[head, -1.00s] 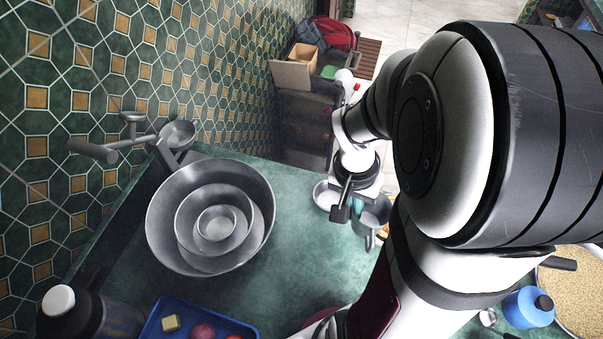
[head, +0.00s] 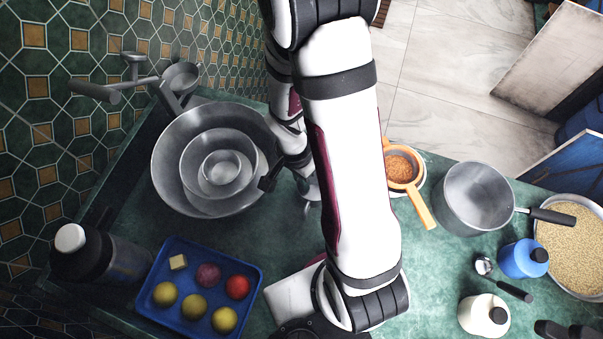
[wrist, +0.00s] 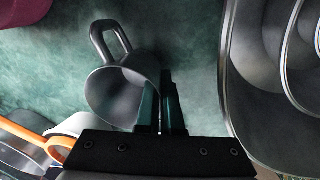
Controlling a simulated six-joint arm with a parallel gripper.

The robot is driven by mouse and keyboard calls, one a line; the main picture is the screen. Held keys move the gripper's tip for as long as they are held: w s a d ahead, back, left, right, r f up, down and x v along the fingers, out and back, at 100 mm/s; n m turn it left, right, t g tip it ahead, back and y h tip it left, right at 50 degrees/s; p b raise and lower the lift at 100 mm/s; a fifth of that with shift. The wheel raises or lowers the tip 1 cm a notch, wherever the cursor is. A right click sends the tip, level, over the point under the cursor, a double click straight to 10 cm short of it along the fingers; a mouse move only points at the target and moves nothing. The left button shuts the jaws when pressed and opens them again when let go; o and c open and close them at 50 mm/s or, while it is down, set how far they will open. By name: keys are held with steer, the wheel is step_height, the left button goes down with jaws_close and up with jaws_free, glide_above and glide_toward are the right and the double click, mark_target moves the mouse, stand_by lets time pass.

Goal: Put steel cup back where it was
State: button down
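The steel cup (wrist: 122,95) is a small grey metal cup with a loop handle. In the wrist view, my gripper (wrist: 161,106) is shut on its rim, one finger inside the wall and one outside. The handle points away from the gripper. The cup looks held above the green counter; its exact height is hard to judge. In the head view, only a slice of the cup (head: 312,187) shows beside my forearm, which hides the rest. My gripper (head: 270,182) is partly hidden there, close to the right rim of the large nested bowls (head: 165,165).
An orange strainer (head: 402,172) sits on a bowl to the right. A steel pot (head: 470,200) and blue bottle (head: 523,260) stand farther right. A blue tray (head: 190,327) of produce and a dark bottle (head: 85,255) are at the front left. Counter behind the tray is free.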

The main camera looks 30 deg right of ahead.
steer(key=shift+f, duration=0.1)
steer(key=c, duration=1.1)
jaws_free()
